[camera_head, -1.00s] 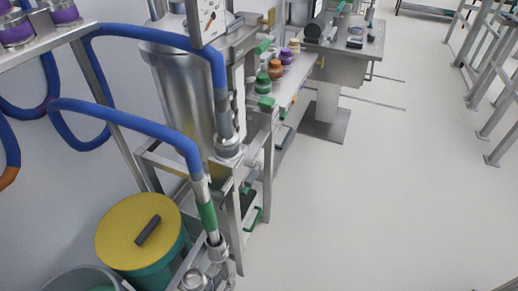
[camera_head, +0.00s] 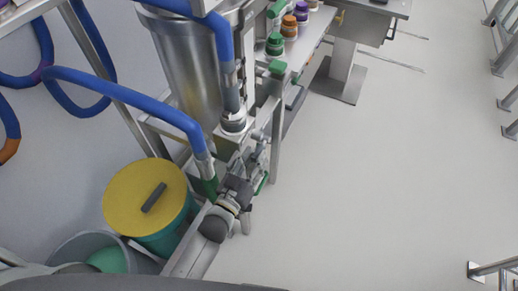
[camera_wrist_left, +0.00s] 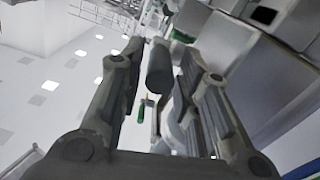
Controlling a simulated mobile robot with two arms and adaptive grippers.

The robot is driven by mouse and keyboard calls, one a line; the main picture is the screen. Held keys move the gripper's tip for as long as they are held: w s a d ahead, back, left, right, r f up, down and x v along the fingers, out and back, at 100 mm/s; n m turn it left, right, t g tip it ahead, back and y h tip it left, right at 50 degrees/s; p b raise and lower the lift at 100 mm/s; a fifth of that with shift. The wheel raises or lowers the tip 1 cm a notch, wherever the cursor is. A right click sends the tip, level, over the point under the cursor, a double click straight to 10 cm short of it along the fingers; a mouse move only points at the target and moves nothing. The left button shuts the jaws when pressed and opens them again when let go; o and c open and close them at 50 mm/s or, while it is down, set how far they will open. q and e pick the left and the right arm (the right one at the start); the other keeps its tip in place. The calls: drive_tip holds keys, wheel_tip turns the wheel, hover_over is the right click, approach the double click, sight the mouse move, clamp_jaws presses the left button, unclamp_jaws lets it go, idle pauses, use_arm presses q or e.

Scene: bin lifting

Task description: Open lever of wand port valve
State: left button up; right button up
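My left gripper (camera_head: 250,165) reaches in from the bottom of the head view, beside the silver fittings at the steel frame's front. It largely covers the valve area. A green handle (camera_head: 262,183) shows just past it; I cannot tell whether it is the valve's lever. In the left wrist view, the left gripper (camera_wrist_left: 160,58) has its fingers apart. A dark grey cylinder (camera_wrist_left: 158,70) appears between them, without clear contact. A small green piece (camera_wrist_left: 141,113) shows beyond. The wand (camera_head: 209,185), with a green grip and blue hose, stands left of the gripper. My right gripper is not in view.
A yellow-lidded teal bin (camera_head: 120,205) stands left of my arm, with a grey bin (camera_head: 70,247) before it. A steel vessel (camera_head: 190,75) rises behind the fittings. A shelf with coloured jars (camera_head: 275,44) lies beyond. The floor (camera_head: 380,190) to the right is clear.

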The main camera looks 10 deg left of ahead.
sight(259, 153)
use_arm(q)
drive_tip(key=shift+x, duration=1.55)
clamp_jaws()
